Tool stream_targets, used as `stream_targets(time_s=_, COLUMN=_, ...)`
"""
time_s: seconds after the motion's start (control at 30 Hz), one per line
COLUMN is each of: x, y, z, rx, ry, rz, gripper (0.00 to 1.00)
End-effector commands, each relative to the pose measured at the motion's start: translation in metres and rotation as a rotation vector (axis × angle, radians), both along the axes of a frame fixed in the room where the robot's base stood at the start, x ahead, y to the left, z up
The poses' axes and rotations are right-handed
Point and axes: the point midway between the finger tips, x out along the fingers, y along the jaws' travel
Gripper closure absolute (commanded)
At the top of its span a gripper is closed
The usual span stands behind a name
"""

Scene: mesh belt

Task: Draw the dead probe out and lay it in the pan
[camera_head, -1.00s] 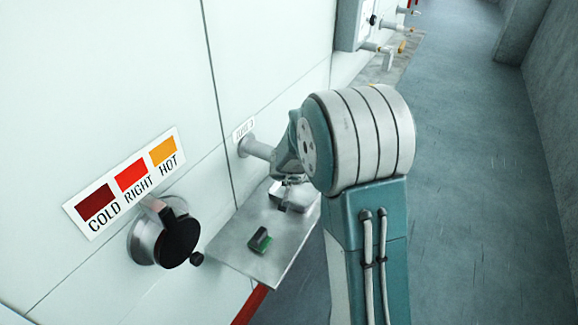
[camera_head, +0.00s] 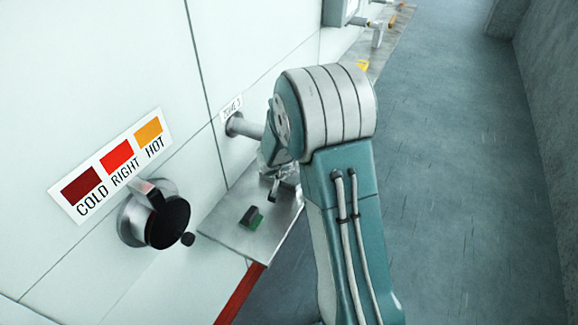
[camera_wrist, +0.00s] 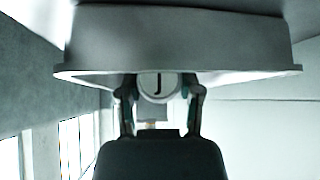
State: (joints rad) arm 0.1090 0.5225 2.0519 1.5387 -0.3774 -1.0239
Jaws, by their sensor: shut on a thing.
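In the wrist view, my gripper (camera_wrist: 161,90) is shut on a round pale head marked J, which I take to be the probe (camera_wrist: 158,86). In the head view, my arm hides most of the gripper and the probe. A metal tube port (camera_head: 243,127) sticks out of the white wall beside my wrist. I cannot tell whether the probe is still in it. A grey flanged, tray-like shape, likely the pan (camera_wrist: 185,40), fills the top of the wrist view, close to the fingertips.
A metal shelf (camera_head: 225,230) below the port carries a small black-and-green block (camera_head: 251,217). A black-handled round fitting (camera_head: 165,222) stands out from the wall under the COLD RIGHT HOT sign (camera_head: 110,165). The floor (camera_head: 450,200) at right is clear.

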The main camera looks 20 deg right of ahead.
Motion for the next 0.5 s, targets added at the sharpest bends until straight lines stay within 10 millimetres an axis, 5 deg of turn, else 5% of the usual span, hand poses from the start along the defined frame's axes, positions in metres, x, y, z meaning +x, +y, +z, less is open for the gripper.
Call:
stream_targets(time_s=0.07, x=0.0002, y=0.0007, z=0.0004, rx=-0.001, ry=-0.001, rz=0.0, gripper=0.96)
stream_targets(time_s=0.1, x=0.0001, y=0.0005, z=0.0003, rx=-0.001, ry=-0.001, rz=0.0, gripper=0.5)
stream_targets(time_s=0.2, x=0.0002, y=0.0, z=0.0003, rx=0.001, ry=-0.001, rz=0.001, gripper=0.14)
stream_targets(time_s=0.5, x=0.0002, y=-0.0007, z=0.0, rx=0.001, ry=0.0, rz=0.001, gripper=0.14)
